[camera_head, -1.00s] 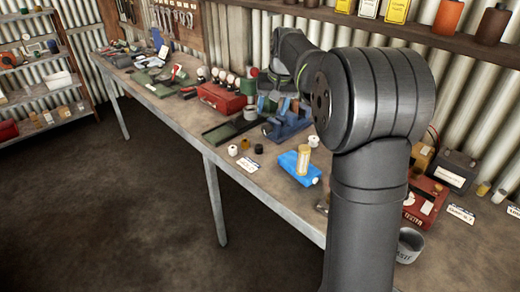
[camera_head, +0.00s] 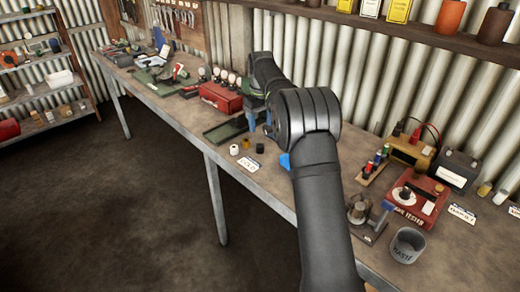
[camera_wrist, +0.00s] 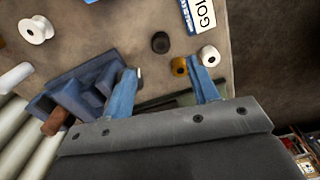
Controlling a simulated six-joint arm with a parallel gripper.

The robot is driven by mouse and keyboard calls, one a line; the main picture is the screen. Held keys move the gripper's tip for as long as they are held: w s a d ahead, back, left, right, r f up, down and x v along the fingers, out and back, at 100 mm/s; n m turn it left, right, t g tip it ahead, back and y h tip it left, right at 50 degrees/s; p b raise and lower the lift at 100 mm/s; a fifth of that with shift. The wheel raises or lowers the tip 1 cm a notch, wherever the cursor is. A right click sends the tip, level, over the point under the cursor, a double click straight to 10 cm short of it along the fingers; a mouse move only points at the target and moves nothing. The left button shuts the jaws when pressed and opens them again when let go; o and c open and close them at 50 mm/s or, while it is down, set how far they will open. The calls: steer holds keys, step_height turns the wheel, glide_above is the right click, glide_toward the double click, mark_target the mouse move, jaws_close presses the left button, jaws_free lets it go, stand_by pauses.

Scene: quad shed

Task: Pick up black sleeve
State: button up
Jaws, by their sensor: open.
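The black sleeve (camera_wrist: 160,42), a short dark cylinder with a hole, stands on the bench in the wrist view. It also shows in the head view (camera_head: 259,149), at the right end of a short row of sleeves. My gripper (camera_wrist: 162,67) has its two blue fingers spread, with nothing held. In the wrist view the sleeve lies just beyond the fingertips, between their lines. In the head view my arm hides most of the gripper.
A brass sleeve (camera_wrist: 179,66) is close beside the right finger, and a white sleeve (camera_wrist: 209,55) is just past it. A label card (camera_wrist: 198,14) lies behind. A blue holder (camera_wrist: 75,95) is left of the left finger. A white spool (camera_wrist: 36,29) stands farther left.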

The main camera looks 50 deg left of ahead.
mark_target(260, 146)
steer(key=f, duration=1)
steer(key=shift+a, duration=0.2)
steer(key=c, duration=1)
steer(key=shift+c, duration=0.2)
